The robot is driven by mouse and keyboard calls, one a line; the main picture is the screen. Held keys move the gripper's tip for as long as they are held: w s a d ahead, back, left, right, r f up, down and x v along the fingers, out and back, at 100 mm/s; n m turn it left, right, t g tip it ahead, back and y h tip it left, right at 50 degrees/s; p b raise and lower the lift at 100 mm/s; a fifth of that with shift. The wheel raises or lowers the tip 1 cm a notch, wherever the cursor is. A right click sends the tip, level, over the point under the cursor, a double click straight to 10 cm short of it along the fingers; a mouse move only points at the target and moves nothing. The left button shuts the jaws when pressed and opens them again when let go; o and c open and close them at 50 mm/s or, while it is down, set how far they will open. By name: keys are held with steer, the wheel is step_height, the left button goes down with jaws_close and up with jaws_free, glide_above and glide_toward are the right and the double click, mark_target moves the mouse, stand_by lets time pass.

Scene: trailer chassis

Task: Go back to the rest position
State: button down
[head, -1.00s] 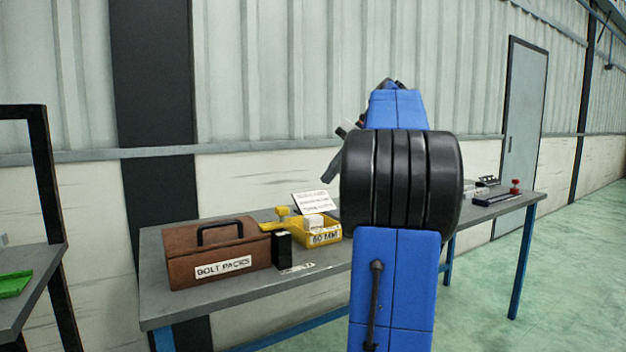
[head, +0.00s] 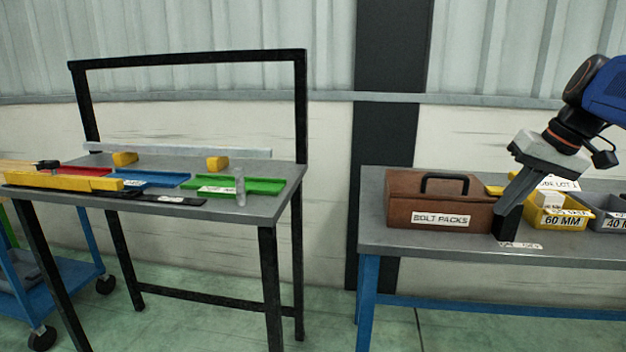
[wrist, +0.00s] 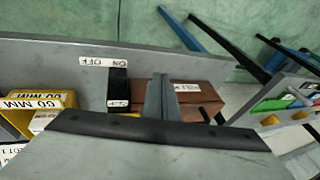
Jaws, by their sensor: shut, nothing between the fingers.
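My gripper (head: 508,198) is at the right of the head view, pointing down and to the left over the bench, with its fingers together and empty. Its fingertips overlap the small black box (head: 508,225) in the picture; I cannot tell whether they touch it. In the wrist view the closed grey fingers (wrist: 161,98) show between the black box (wrist: 118,90) and the brown bolt packs case (wrist: 195,98). The same case (head: 425,205) stands left of my gripper in the head view.
The grey bench (head: 400,237) also holds a yellow 60 mm bin (head: 545,220) and a grey 40 mm bin (head: 610,215). At left is a black-framed table (head: 225,215) with coloured trays. A blue cart (head: 75,278) stands at far left. Floor shows between table and bench.

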steer(key=s+a+f+h, duration=0.1)
steer(key=s+a+f, duration=0.3)
steer(key=f, duration=0.3)
steer(key=s+a+f+n, duration=0.1)
steer(key=s+a+f, duration=0.4)
steer(key=s+f, duration=0.1)
steer(key=s+a+f+h, duration=0.1)
steer(key=s+a+f, duration=0.4)
steer(key=f, duration=0.4)
steer(key=shift+s+n+t+h, duration=0.3)
steer(key=shift+s+n+t, duration=0.1)
steer(key=shift+s, duration=0.2)
steer(key=shift+f, duration=0.1)
